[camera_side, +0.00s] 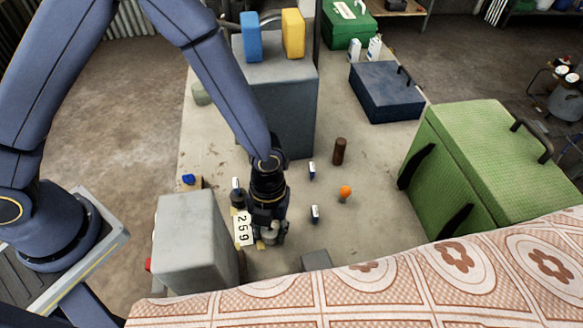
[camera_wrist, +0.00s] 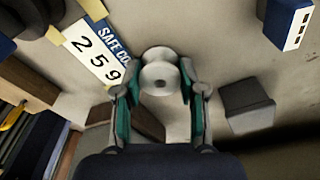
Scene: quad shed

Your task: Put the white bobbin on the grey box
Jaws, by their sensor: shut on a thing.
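The white bobbin (camera_wrist: 160,76), pale with round flanged ends, is between the fingertips of my gripper (camera_wrist: 160,90) in the wrist view. My gripper is shut on it. In the side view my gripper (camera_side: 270,236) points down low over the table, and its fingers mostly hide the bobbin. A large light-grey box (camera_side: 190,235) stands just left of my gripper. A taller, darker grey box (camera_side: 285,110) stands farther back. A small dark-grey block (camera_side: 316,260) is to the right and nearer the camera; a similar grey block (camera_wrist: 248,104) shows right of the fingers in the wrist view.
A white "259" plate (camera_side: 243,228) is close beside my gripper. Blue (camera_side: 251,37) and yellow (camera_side: 293,33) blocks stand on the tall box. A brown cylinder (camera_side: 339,151), an orange ball (camera_side: 345,191) and small white-blue items stand right. A green case (camera_side: 475,160) and patterned cloth (camera_side: 420,275) bound the table.

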